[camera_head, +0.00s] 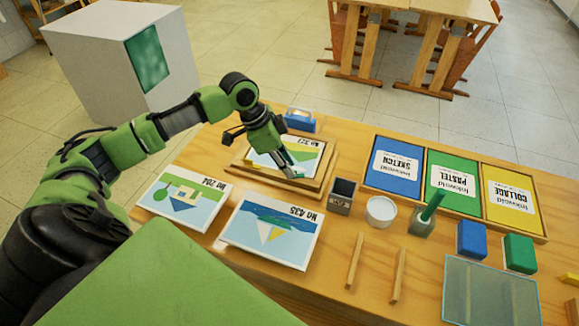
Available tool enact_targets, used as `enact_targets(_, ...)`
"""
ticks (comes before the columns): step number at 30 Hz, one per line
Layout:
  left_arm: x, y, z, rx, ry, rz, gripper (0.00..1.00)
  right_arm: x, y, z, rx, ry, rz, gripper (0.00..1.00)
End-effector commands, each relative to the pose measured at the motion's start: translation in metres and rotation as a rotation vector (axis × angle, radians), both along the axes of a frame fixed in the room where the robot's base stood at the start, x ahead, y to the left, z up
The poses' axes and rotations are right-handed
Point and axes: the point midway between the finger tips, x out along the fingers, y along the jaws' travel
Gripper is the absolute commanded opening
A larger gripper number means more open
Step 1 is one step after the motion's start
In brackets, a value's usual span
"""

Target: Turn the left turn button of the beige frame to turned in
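The beige frame (328,164) lies on the wooden table with a landscape picture marked No 321 or similar in it. My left gripper (290,171) reaches down over the frame, its fingertips low over the picture near the front edge. The hand and fingers hide part of the picture and frame. I cannot make out the left turn button or its position at this size. Whether the fingers are open or shut, or touch anything, is unclear. My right gripper is not in view.
Two picture cards, No 204 (184,199) and No 435 (272,229), lie in front of the frame. A blue item (301,120) sits behind the frame.

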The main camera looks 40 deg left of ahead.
Motion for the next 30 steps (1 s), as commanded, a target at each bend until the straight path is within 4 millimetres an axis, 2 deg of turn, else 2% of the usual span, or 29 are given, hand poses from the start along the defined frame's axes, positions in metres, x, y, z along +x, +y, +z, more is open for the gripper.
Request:
enact_targets(6,0.004,-0.005,-0.014,0.000,0.000,0.000,0.21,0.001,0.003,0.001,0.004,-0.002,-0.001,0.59)
enact_targets(14,0.004,-0.005,-0.015,0.000,0.000,0.000,0.21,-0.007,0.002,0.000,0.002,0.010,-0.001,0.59)
enact_targets(17,0.004,-0.005,-0.015,0.000,0.000,0.000,0.00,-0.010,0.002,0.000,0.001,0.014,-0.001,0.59)
enact_targets(25,0.004,-0.005,-0.014,0.000,0.000,0.003,0.00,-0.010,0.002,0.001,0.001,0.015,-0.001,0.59)
enact_targets(30,0.003,-0.005,-0.012,0.000,0.003,0.035,0.00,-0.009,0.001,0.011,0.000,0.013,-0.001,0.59)
